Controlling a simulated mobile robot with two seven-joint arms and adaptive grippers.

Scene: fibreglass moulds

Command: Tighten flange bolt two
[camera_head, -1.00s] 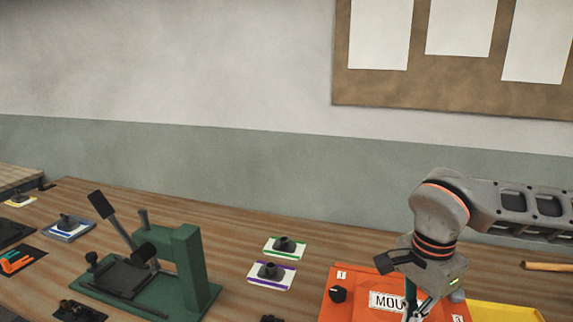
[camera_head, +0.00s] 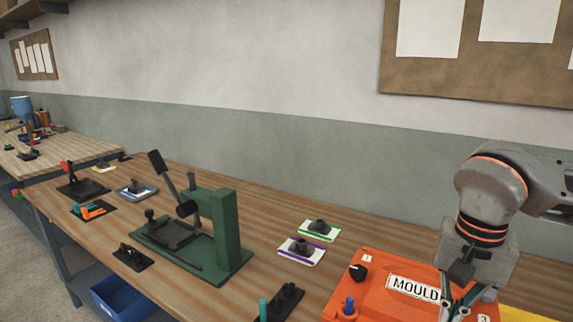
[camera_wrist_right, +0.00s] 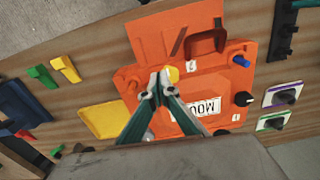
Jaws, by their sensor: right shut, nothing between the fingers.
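The orange mould (camera_head: 400,265) lies at the lower right of the head view, cut off by the bottom edge. It also fills the middle of the right wrist view (camera_wrist_right: 205,88). It has a black knob (camera_head: 358,272) by label 1, a blue knob (camera_head: 349,305), and a yellow round piece (camera_wrist_right: 172,74) near a small white label (camera_wrist_right: 190,64). I cannot tell for certain which is bolt two. My right gripper (camera_wrist_right: 160,82) is shut and empty, its fingertips over the mould beside the yellow piece. Whether they touch it is unclear. My left gripper is out of view.
A green press (camera_head: 225,235) stands left of the mould. A yellow tray (camera_wrist_right: 103,119) adjoins the mould. A black holder (camera_head: 280,302) stands near the front.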

